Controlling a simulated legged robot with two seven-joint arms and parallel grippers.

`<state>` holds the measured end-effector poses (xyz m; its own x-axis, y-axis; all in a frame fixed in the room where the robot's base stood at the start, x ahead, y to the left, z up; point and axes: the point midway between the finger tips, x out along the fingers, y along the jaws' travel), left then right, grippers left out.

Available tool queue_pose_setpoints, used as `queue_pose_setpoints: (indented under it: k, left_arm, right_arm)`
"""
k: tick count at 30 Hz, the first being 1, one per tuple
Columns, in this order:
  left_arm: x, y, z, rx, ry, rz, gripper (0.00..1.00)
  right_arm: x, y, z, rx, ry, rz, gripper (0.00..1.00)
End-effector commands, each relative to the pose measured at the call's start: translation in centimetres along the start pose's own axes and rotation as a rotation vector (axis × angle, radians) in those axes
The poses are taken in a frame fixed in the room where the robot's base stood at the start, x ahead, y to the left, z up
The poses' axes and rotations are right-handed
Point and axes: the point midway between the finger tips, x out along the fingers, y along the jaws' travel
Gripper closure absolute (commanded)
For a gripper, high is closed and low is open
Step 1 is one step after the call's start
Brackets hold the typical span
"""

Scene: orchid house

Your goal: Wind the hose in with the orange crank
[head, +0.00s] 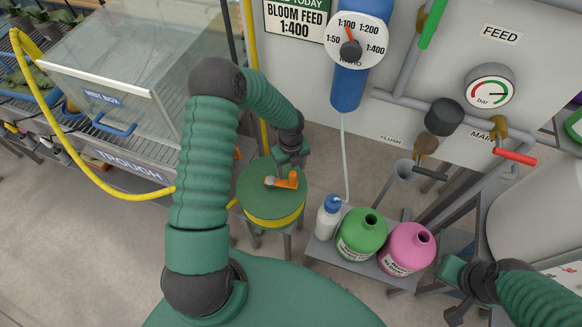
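The hose reel (262,200) is a round green-topped drum with yellow hose wound around its side, on a small grey stand. Its orange crank (287,181) lies across the top, with a pale knob at its left end. My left gripper (293,162) points down just above the crank's right part. Its fingertips are small and partly hidden, so I cannot tell whether they touch the crank. The yellow hose (88,172) runs from the upper left, down past the trough to the reel. My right gripper (457,299) is at the lower right, away from the reel; its finger gap is unclear.
A mist box (110,97) with clear walls stands on the trough bench at the left. A white bottle (329,218), a green jug (362,234) and a pink jug (407,250) stand on a low shelf right of the reel. Pipes and valves line the panel behind.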

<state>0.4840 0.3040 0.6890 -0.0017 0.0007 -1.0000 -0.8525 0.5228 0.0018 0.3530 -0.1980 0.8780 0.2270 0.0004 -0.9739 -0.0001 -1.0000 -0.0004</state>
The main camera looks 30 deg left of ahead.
Motion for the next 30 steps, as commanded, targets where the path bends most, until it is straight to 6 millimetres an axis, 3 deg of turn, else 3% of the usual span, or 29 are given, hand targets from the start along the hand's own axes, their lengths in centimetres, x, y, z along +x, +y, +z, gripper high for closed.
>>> queue_pose_setpoints:
  k: [1, 8, 16, 30]
  left_arm:
    - [0.0, 0.0, 0.0, 0.000, 0.000, 0.000, 0.29]
    - [0.0, 0.1, 0.0, 0.000, 0.000, 0.002, 0.00]
    - [-0.4, 0.3, 0.0, -0.002, 0.002, 0.007, 0.00]
    - [-8.8, 0.1, 0.0, 0.000, 0.001, 0.002, 0.00]
  right_arm:
    - [0.0, 0.0, 0.0, 0.000, 0.000, 0.000, 1.00]
    - [0.0, 0.0, 0.0, 0.000, 0.000, 0.000, 1.00]
    - [-0.4, 0.0, -0.1, 0.000, 0.000, 0.000, 1.00]
    - [-8.4, 0.0, -2.0, 0.000, 0.000, 0.000, 1.00]
